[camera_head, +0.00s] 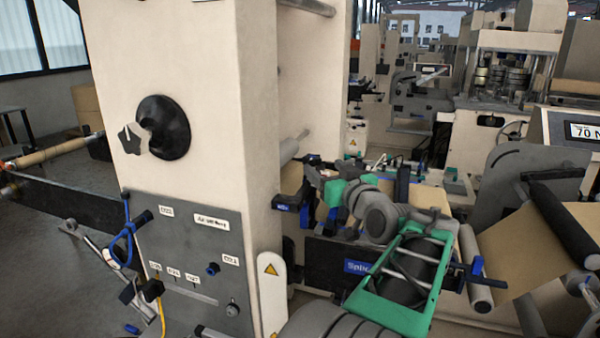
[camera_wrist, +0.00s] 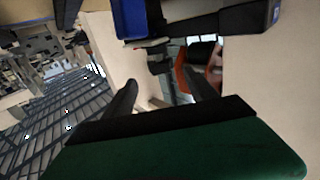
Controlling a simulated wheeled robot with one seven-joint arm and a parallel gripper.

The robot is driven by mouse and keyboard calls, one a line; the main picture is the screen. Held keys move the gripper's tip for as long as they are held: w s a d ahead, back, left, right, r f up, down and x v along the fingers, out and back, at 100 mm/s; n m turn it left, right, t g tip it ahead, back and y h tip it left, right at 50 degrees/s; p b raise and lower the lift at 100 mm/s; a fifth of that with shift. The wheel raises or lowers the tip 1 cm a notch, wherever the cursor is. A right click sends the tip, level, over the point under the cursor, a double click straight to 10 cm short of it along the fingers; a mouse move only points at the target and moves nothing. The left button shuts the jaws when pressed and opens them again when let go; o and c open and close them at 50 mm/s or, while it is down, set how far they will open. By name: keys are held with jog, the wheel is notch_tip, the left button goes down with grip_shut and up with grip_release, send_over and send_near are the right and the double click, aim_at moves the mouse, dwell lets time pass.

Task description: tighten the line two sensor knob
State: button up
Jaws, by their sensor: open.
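My gripper (camera_wrist: 160,88) is open in the wrist view, its two dark fingers apart with nothing held between them. Black sensor-like blocks with blue faces (camera_wrist: 131,20) are above the fingers in that view. In the head view, a black block with a blue label (camera_head: 288,205) sits beside the beige column, close to the end of my green and grey arm. My fingertips cannot be made out clearly there. I cannot tell which small part is the line two sensor knob; the labels are too small to read.
The beige column (camera_head: 185,60) carries a black disc (camera_head: 165,127) with a star-shaped handle (camera_head: 130,139). A grey panel (camera_head: 190,230) below has labels, small knobs and cables. A brown web (camera_head: 530,250) runs over rollers at right. An orange part (camera_wrist: 182,73) lies beyond the fingers.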

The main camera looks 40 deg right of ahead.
aim_at(315, 165)
jog(key=shift+w+f, duration=0.25)
jog(key=shift+f, duration=0.3)
jog(key=shift+w+d+r, duration=0.1)
jog(key=shift+w, duration=0.25)
jog(key=p+x, duration=0.2)
jog(key=x, duration=0.5)
jog(key=shift+c, duration=0.4)
jog(key=c, duration=1.3)
jog(key=shift+w, duration=0.1)
